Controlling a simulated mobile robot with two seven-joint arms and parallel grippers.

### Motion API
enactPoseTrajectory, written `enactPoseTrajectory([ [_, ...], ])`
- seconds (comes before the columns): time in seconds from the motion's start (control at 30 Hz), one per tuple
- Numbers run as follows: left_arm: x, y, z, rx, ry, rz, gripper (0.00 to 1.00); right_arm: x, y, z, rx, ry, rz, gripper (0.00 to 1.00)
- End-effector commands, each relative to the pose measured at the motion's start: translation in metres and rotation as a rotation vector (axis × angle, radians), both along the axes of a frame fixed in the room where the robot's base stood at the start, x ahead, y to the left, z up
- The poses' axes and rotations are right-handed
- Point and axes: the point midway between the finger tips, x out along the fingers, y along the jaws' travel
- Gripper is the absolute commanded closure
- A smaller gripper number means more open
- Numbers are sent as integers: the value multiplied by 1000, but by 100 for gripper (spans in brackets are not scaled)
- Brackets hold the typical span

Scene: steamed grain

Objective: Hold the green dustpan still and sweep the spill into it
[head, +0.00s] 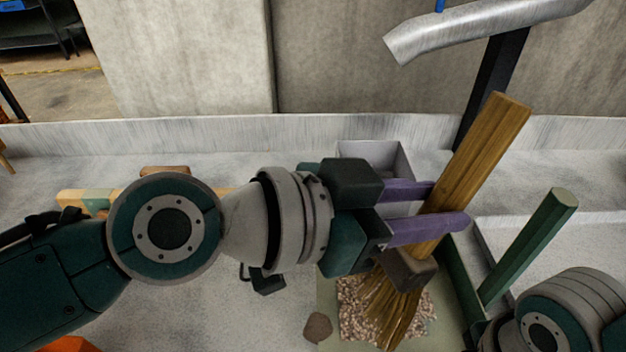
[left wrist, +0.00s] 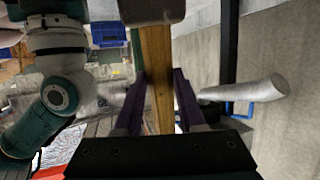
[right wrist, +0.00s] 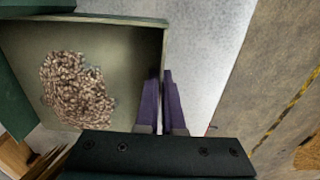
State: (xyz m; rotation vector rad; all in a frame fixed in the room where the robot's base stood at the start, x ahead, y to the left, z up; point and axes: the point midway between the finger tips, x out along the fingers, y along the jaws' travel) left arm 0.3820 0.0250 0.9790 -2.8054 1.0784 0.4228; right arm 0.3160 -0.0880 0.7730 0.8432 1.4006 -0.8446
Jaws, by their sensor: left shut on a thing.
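My left gripper (head: 425,210) is shut on the wooden handle of the brush (head: 490,130), which is tilted with its top to the upper right. Its straw bristles (head: 388,305) spread over the grain spill (head: 352,295), covering part of it. The handle also shows between the fingers in the left wrist view (left wrist: 157,90). The spill (right wrist: 77,90) lies on a pale green floor with raised edges, apparently the green dustpan (right wrist: 130,50). A dark green handle (head: 528,245) rises at its right in the head view. My right gripper (right wrist: 162,100) is at the pan's edge, its fingers close together around the wall.
A grey open box (head: 390,155) stands behind my left gripper. A brown lump (head: 318,327) lies left of the spill. A metal spout (head: 480,28) on a black post rises at the back right. A low rim (head: 200,130) runs along the back of the grey worktop.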

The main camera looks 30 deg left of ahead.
Motion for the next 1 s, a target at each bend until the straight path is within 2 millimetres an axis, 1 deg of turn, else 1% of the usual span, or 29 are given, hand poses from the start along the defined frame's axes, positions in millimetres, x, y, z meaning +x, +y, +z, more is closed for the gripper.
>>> enactPoseTrajectory([
  [0.37, 0, 0, 1, -1, -1, 0, 100, 0, 0, 0, 1, 0, 0, 100],
  [0.4, 0, 0, 1, -1, -1, 0, 100, 0, 0, 0, 1, 0, 0, 91],
  [0.67, 0, 0, 1, -1, -1, 0, 100, 0, 0, 0, 0, 0, 0, 61],
  [0.7, 0, 0, 1, -1, -1, 0, 100, 0, 0, 0, 0, 0, 0, 60],
  [1.0, 0, 0, 1, -1, -1, 0, 100, 0, 0, 2, 1, 0, 0, 60],
])
